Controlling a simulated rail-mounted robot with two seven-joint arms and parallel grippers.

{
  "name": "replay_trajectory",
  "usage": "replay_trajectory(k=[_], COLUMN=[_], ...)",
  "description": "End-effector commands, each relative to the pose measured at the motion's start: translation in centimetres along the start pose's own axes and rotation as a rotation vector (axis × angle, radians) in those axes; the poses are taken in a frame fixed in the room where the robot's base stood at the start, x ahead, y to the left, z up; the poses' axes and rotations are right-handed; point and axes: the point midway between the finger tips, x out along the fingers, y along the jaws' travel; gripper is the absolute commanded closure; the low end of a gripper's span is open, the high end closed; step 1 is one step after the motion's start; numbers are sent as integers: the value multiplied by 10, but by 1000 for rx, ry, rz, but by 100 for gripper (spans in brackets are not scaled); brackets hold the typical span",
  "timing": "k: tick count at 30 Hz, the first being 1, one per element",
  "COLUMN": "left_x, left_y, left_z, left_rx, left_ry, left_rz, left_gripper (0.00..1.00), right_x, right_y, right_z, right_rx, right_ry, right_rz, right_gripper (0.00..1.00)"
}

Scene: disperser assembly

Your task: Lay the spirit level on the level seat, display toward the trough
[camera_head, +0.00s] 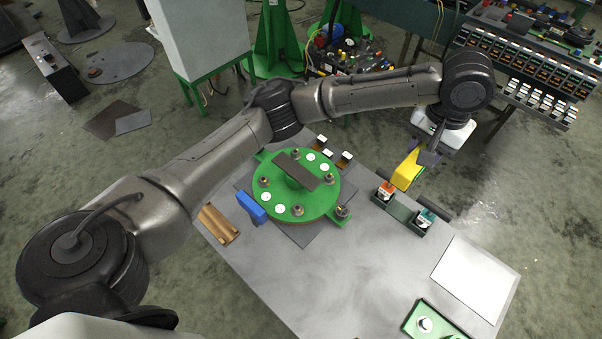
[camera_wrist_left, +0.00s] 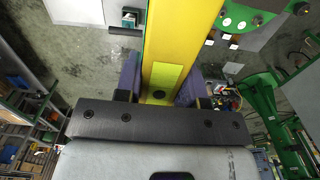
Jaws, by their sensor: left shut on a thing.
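The yellow spirit level (camera_head: 407,170) is held in my left gripper (camera_head: 428,155), at the table's far right edge in the head view. In the left wrist view the level (camera_wrist_left: 176,35) runs up between the two shut fingers (camera_wrist_left: 160,88), with a paler rectangle and a dark round spot near the grip. A dark rectangular plate (camera_head: 296,170) stands raised on the green disc (camera_head: 325,198); I cannot tell for sure that it is the level seat. A brown open channel (camera_head: 218,225), possibly the trough, lies at the table's left edge. My right gripper is out of view.
A blue block (camera_head: 251,207) stands at the disc's left edge. Small units with orange (camera_head: 386,190) and teal (camera_head: 425,218) tops sit near the level. A pale sheet (camera_head: 474,278) and a green tray (camera_head: 424,324) lie farther right. The front middle of the table (camera_head: 330,275) is clear.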

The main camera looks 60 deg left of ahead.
Motion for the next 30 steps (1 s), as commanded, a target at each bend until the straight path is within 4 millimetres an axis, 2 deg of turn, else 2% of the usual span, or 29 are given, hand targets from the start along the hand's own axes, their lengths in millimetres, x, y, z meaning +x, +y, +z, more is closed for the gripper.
replay_trajectory(k=[1, 6, 8, 11, 15, 18, 24, 30], left_x=[-13, -33, -37, -34, -2, 24, 69, 104], left_y=[-3, -20, -33, -63, -118, -146, -181, -202], left_z=[-14, -59, -75, -104, -132, -139, -140, -134], left_rx=[-55, -262, -358, -551, -842, -988, -1162, -1270], left_ry=[6, 3, 1, -3, -7, -7, -6, -8], left_rz=[1, 1, 1, 0, -1, 0, 4, 5], left_gripper=[99, 99, 99, 99, 99, 99, 99, 99], right_x=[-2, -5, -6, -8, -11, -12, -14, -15], right_y=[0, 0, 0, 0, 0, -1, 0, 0], right_z=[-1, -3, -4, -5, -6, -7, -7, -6], right_rx=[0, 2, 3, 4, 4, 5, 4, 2], right_ry=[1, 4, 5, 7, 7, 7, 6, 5], right_rz=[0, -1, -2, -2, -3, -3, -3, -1], right_gripper=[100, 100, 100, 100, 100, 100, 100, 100])
